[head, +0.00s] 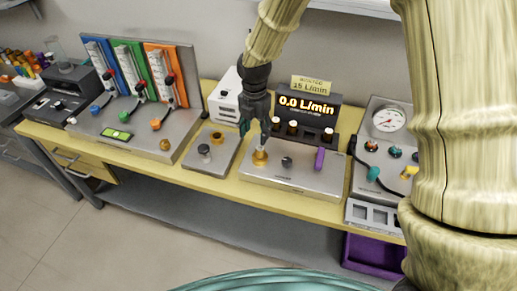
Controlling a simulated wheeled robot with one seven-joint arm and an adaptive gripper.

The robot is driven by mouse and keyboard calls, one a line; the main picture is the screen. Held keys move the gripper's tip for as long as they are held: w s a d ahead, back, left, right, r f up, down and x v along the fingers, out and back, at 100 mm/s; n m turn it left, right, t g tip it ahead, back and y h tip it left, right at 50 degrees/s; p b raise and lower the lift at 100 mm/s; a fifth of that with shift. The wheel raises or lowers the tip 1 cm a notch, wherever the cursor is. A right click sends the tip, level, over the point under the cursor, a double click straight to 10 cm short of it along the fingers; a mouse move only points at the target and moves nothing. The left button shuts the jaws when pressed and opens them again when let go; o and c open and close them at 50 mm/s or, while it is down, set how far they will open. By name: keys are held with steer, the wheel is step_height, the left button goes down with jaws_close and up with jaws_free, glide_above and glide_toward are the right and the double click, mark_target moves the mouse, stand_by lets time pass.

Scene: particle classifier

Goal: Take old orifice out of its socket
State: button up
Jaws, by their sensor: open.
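A brass orifice (260,158) stands upright on a silver base plate (300,182) in the middle of the bench; I take it as the old orifice in its socket, but the socket itself is hidden. My gripper (255,137) points down just above the brass piece. Its fingers are apart, with nothing seen between them. I cannot tell whether a fingertip touches the brass piece.
A purple upright piece (319,158) and a dark knob (287,162) stand right on the same plate. Behind is a display (306,106) reading 0.0 L/min. A small plate (211,166) with another brass piece (216,137) lies left. A gauge panel (389,120) is right.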

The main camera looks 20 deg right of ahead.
mark_target(260, 148)
steer(key=f, duration=0.2)
steer(key=d+f, duration=0.1)
steer(key=shift+s+f+p, duration=0.15)
steer(key=shift+f+p, duration=0.2)
steer(key=shift+p, duration=0.05)
steer(key=shift+w+d+f+p, duration=0.15)
steer(key=shift+f+p, duration=0.5)
steer(key=shift+f, duration=0.8)
steer(key=shift+w+d+f+p, duration=0.15)
steer(key=shift+f+p, duration=0.45)
steer(key=shift+f, duration=0.8)
steer(key=shift+s, duration=0.1)
jaws_close()
